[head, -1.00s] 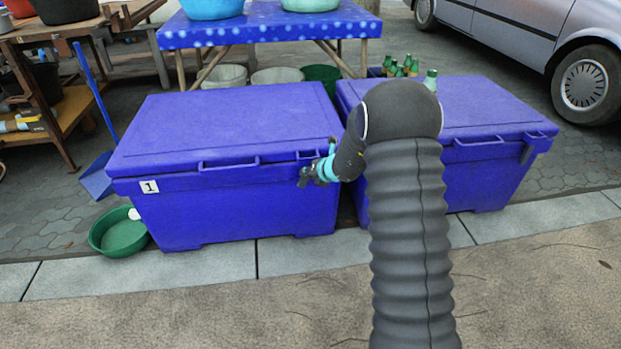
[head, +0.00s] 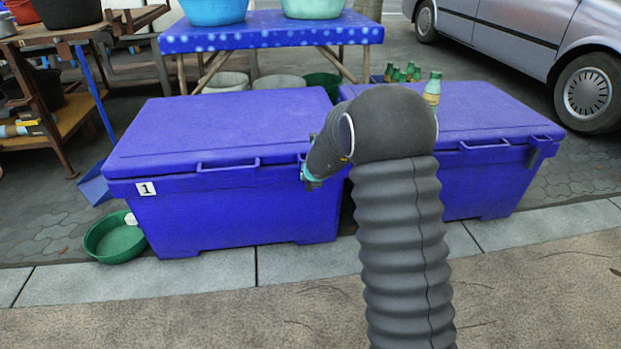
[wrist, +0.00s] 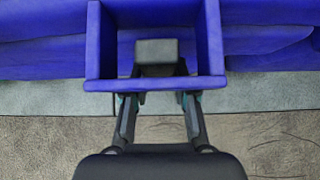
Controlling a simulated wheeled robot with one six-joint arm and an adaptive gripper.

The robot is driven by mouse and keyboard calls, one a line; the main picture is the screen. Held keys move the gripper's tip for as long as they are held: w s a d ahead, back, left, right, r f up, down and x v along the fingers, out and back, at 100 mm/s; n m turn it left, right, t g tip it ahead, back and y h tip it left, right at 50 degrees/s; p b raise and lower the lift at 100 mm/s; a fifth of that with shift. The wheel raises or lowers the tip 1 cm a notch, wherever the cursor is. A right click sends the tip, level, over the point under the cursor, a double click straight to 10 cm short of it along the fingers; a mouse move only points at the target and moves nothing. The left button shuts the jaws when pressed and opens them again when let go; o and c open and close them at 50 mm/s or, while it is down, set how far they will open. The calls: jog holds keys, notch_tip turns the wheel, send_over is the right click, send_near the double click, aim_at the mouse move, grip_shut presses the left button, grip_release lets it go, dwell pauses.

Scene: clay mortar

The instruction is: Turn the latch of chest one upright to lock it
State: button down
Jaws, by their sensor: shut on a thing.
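Chest one (head: 225,215) is the blue lidded box on the left, marked with a white "1" label (head: 146,188). Its lid is down. My gripper (head: 309,176) is at the right end of its front, just under the lid edge, partly hidden by my dark wrist. In the wrist view, my gripper (wrist: 158,100) is shut on the dark grey latch (wrist: 157,52), with one finger on each side. A blue U-shaped bracket (wrist: 155,84) surrounds the latch there. The latch's angle is hard to tell, as my wrist covers it in the head view.
A second blue chest (head: 480,190) stands close on the right, with green-capped bottles (head: 432,90) on and behind it. A green basin (head: 114,238) sits by chest one's left front corner. A blue table (head: 270,32) stands behind. The pavement in front is clear.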

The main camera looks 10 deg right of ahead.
dwell(0.8)
jog(key=c, duration=0.9)
grip_release()
jog(key=shift+a+v, duration=0.2)
jog(key=shift+v, duration=5.8)
